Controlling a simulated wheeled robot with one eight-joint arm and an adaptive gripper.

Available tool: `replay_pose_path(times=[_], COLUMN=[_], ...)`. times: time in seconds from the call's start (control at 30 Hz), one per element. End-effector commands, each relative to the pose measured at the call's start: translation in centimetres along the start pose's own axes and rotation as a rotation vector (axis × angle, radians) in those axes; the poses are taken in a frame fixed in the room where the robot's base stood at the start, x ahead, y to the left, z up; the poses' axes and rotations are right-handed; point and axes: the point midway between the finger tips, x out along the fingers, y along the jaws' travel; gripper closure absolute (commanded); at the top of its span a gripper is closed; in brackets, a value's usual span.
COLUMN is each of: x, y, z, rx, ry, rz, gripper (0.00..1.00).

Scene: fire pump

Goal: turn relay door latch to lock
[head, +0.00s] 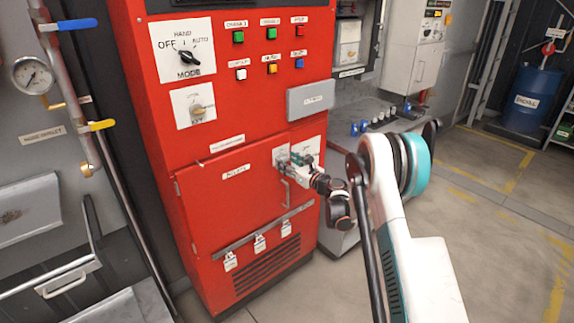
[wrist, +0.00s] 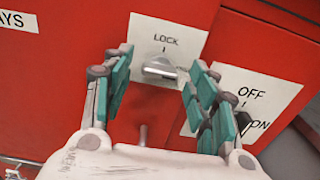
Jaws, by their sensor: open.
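The relay door (head: 240,200) is a red panel low on the red cabinet, and it looks closed. Its latch (wrist: 158,68) is a grey metal knob on a white plate marked LOCK (wrist: 166,40) in the wrist view. A small mark sits under the word LOCK. My gripper (wrist: 160,75) is open, with one green-padded finger on each side of the latch. I cannot tell whether either finger touches it. In the head view my gripper (head: 297,163) is at the door's upper right, hiding most of the latch.
A door handle (head: 285,192) is just below the latch. An OFF/ON switch plate (wrist: 245,105) is close to the right finger. A grey box (head: 310,98) juts out above. Tags hang on a rail (head: 262,230) below. Open floor (head: 500,240) lies to the right.

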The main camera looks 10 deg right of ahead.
Motion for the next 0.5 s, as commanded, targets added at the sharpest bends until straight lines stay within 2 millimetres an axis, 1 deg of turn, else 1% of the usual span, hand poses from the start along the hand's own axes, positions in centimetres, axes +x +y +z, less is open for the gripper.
replay_pose_path(times=[0.13, 0.4, 0.47, 0.5], x=[0.74, 0.81, 0.8, 0.8], y=[-0.01, -0.01, -0.01, -0.01], z=[0.0, 0.06, 0.06, 0.06], rx=[0.0, 0.0, 0.0, 0.0], ry=[0.0, 0.0, 0.0, 0.0], rz=[0.0, 0.0, 0.0, 0.0], gripper=[0.47, 0.47, 0.6, 0.69])
